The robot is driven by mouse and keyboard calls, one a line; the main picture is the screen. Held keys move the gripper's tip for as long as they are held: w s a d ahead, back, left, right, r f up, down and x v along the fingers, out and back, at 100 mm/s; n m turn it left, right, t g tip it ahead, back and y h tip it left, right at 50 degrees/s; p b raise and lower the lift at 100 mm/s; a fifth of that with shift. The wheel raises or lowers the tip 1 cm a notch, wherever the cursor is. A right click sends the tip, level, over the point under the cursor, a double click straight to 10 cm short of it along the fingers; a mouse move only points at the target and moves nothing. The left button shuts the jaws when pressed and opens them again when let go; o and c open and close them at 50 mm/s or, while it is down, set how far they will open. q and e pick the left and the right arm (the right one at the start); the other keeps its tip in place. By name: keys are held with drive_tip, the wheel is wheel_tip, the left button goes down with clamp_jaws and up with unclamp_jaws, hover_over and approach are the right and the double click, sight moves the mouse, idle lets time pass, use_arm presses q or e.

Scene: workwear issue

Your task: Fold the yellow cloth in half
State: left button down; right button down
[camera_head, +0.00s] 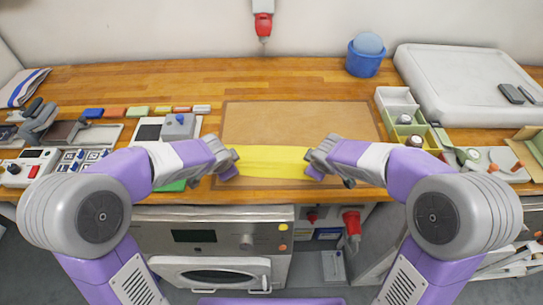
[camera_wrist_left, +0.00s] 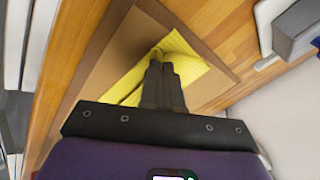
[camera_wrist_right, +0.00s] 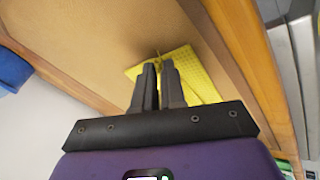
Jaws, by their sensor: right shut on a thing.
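The yellow cloth (camera_head: 268,161) lies at the front edge of the brown mat (camera_head: 290,118), stretched as a band between my two grippers. My left gripper (camera_head: 229,163) is at its left end; in the left wrist view its fingers (camera_wrist_left: 162,66) are together and the cloth (camera_wrist_left: 185,50) creases at their tips. My right gripper (camera_head: 314,165) is at the right end; in the right wrist view its fingers (camera_wrist_right: 159,65) are shut on the edge of the cloth (camera_wrist_right: 190,68). The fingertips hide the exact grip points.
A grey device (camera_head: 179,126) stands left of the mat. A compartment tray (camera_head: 396,105) with small parts stands to the right. A blue bucket (camera_head: 364,58) and a white lid-like case (camera_head: 455,85) are at the back. The mat behind the cloth is clear.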

use_arm(q)
drive_tip(key=c, duration=1.2)
unclamp_jaws()
use_arm(e)
drive_tip(key=c, duration=1)
unclamp_jaws()
drive_tip(key=shift+c, duration=0.2)
use_arm(q)
drive_tip(key=shift+o, duration=1)
drive_tip(key=shift+s+f, duration=0.1)
use_arm(e)
drive_tip(key=shift+o, duration=0.2)
use_arm(q)
drive_tip(key=v, duration=0.4)
drive_tip(key=shift+w, duration=0.2)
use_arm(e)
drive_tip(key=v, duration=0.4)
drive_tip(key=shift+w, duration=0.15)
use_arm(q)
drive_tip(key=s+v, duration=0.1)
drive_tip(key=v, duration=0.6)
drive_tip(key=shift+f, duration=0.25)
use_arm(e)
drive_tip(key=s+v, duration=0.1)
drive_tip(key=v, duration=0.6)
drive_tip(key=shift+f, duration=0.3)
use_arm(q)
drive_tip(key=shift+c, duration=0.2)
use_arm(e)
drive_tip(key=shift+c, duration=0.2)
